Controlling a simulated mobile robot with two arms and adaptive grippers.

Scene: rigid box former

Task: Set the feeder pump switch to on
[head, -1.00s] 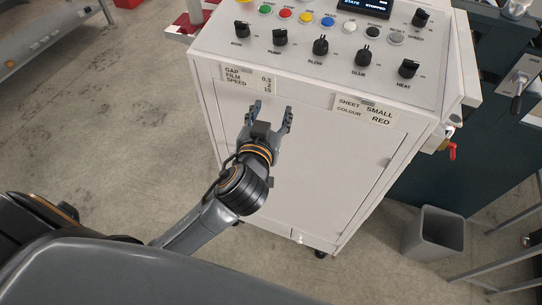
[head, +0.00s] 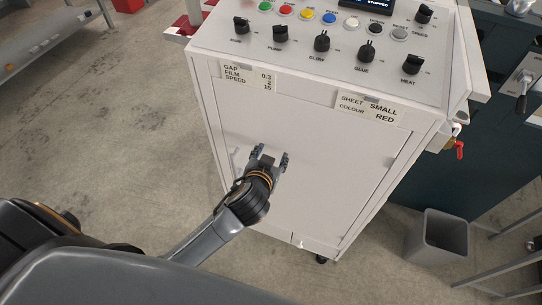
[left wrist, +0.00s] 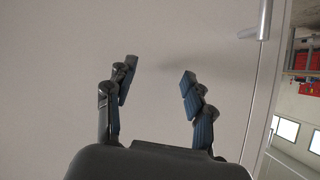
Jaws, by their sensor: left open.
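The control panel (head: 300,62) tops a white cabinet and carries a row of black rotary switches. The switch labelled as the pump (head: 280,34) is second from the left in that row, between the leftmost knob (head: 241,25) and the blow knob (head: 321,41). My left gripper (head: 270,153) is open and empty in front of the cabinet's front door, well below the panel. In the left wrist view its two fingers (left wrist: 159,88) stand apart before the plain white door. My right gripper is not in view.
The cabinet door (head: 318,160) bears paper labels (head: 248,76) along its top edge. Coloured buttons (head: 306,15) and a display (head: 366,4) sit behind the switches. A grey bin (head: 437,237) and a dark machine (head: 490,120) stand to the right.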

